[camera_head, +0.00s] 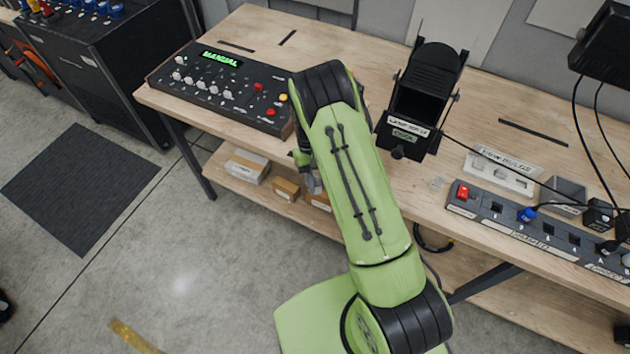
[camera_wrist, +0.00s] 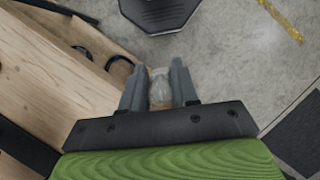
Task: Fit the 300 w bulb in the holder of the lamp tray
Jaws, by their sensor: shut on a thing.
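My gripper (camera_wrist: 159,82) is shut on a clear glass bulb (camera_wrist: 160,90), which sits between the two grey fingers in the wrist view. No wattage mark is readable on it. In the head view my gripper (camera_head: 314,182) shows only partly beside my green arm, in front of the bench edge, and the bulb cannot be made out there. A black lamp (camera_head: 425,75) stands on the bench right of my arm. Its open tray part (camera_head: 412,105) faces the front, with a white label and a green label below. The holder inside is too dark to see.
A white rack labelled for bulbs (camera_head: 520,180) lies right of the lamp, behind a power strip (camera_head: 540,232) with cables. A control panel (camera_head: 222,88) stands on the left of the bench (camera_head: 270,45). Small boxes (camera_head: 247,166) lie on the shelf below.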

